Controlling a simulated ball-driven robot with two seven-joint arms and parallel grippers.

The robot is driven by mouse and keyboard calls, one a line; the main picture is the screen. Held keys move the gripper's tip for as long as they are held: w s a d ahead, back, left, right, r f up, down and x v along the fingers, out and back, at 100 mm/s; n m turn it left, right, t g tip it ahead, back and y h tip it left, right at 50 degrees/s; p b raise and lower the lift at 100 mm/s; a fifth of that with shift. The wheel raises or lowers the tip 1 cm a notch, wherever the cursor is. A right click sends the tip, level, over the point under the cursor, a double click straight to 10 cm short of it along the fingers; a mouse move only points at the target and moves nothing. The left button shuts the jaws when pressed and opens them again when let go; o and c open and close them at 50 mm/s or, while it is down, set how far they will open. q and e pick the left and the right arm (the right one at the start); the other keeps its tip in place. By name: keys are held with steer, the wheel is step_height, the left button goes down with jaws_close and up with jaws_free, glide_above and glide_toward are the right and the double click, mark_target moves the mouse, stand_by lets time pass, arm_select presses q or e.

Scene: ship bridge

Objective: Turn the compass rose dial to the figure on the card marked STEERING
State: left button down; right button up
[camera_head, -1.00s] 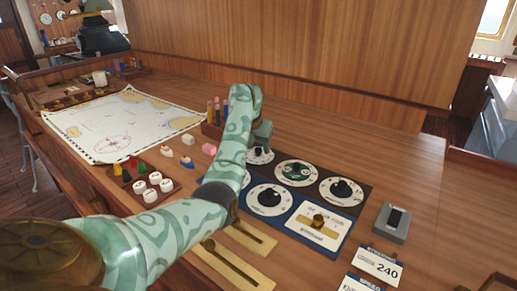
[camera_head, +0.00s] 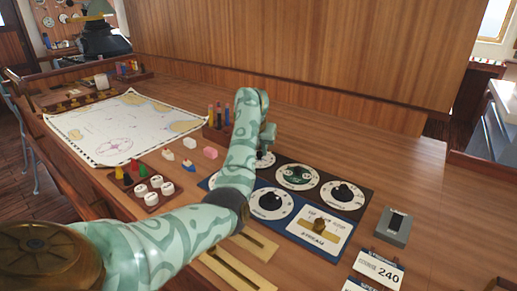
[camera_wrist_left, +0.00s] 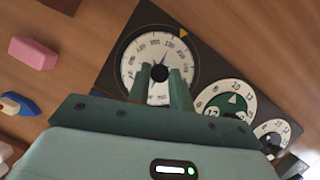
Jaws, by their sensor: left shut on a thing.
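The compass rose dial (camera_wrist_left: 136,60) is a white ring with figures and a black knob (camera_wrist_left: 159,73) on a dark panel. A yellow triangle (camera_wrist_left: 183,33) is at its upper right edge in the left wrist view. My left gripper (camera_wrist_left: 158,80) is shut on the knob, a finger on each side. In the head view my left gripper (camera_head: 267,136) and arm cover most of that dial. My right gripper is not in view.
Several other dials share the panel, including a green-centred dial (camera_head: 297,176) and a black-knobbed dial (camera_head: 342,194). A grey box (camera_head: 395,226), a second card (camera_head: 364,287) and a chart (camera_head: 120,125) lie around.

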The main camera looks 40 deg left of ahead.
arm_select(q)
steer(key=shift+d+n, duration=0.15)
steer(key=shift+n, duration=0.75)
steer(key=n, duration=0.1)
steer(key=n+g+y+b, duration=0.1)
steer(key=shift+w+f+n, duration=0.15)
steer(key=shift+n, duration=0.15)
steer(key=n+g+y+b, duration=0.1)
steer(key=n+b, duration=0.1)
steer(key=n, duration=0.1)
steer(key=shift+w+d+n, duration=0.1)
steer(key=shift+n, duration=0.3)
steer(key=shift+n+g+b, duration=0.4)
steer(key=shift+n+g, duration=0.1)
steer(key=shift+n, duration=0.2)
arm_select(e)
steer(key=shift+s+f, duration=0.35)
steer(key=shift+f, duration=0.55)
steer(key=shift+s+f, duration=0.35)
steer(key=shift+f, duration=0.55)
arm_select(q)
steer(key=c, duration=1.3)
jaws_free()
steer(key=shift+o, duration=0.2)
steer(key=shift+r, duration=0.25)
